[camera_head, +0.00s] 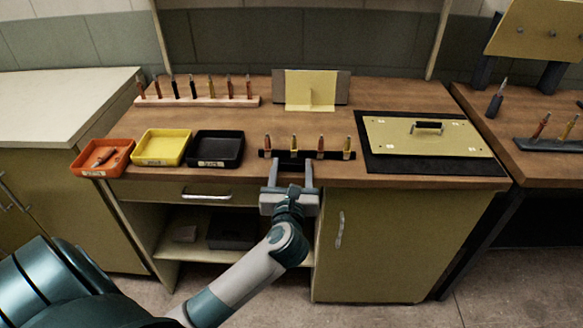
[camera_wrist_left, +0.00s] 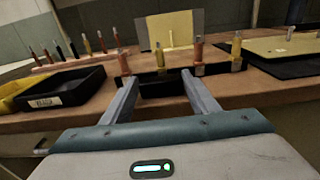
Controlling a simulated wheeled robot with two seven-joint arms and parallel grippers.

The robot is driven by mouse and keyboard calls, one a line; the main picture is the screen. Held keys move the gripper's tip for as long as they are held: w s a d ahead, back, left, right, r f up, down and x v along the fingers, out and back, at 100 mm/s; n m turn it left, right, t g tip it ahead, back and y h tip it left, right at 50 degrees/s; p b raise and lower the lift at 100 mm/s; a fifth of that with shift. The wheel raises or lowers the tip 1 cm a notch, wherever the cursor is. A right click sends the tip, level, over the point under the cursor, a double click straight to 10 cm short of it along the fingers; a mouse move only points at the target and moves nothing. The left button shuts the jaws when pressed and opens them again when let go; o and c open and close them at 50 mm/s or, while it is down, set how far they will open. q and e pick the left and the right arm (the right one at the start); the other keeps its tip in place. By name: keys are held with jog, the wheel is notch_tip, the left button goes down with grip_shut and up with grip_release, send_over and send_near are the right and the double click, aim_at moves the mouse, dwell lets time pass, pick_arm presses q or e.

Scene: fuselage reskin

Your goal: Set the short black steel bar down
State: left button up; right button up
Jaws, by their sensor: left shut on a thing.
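The short black steel bar (camera_head: 331,156) is at the front edge of the wooden bench, level, with several orange and yellow pin-like tools standing upright along it. It also shows in the left wrist view (camera_wrist_left: 219,69). My left gripper (camera_head: 291,164) reaches it from the front, its two fingers spread around a dark part of the bar left of its middle. It is shut on the bar. In the left wrist view the gripper (camera_wrist_left: 158,84) hides part of the bar's front. I cannot tell whether the bar's underside touches the bench. My right gripper is not in view.
Orange (camera_head: 89,171), yellow (camera_head: 161,159) and black (camera_head: 216,162) trays stand left of the bar. A pale tool rack (camera_head: 199,101) and a yellow bracket (camera_head: 311,91) are behind. A yellow panel (camera_head: 400,142) on a black mat (camera_head: 369,165) lies close right.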

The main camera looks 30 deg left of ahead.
pick_arm(q)
jog(key=o, duration=1.4)
jog(key=shift+r, duration=0.1)
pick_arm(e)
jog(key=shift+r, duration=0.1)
pick_arm(q)
jog(key=shift+s+d, duration=0.25)
jog(key=shift+s, duration=0.15)
jog(key=b+v, duration=0.1)
jog(key=v, duration=1)
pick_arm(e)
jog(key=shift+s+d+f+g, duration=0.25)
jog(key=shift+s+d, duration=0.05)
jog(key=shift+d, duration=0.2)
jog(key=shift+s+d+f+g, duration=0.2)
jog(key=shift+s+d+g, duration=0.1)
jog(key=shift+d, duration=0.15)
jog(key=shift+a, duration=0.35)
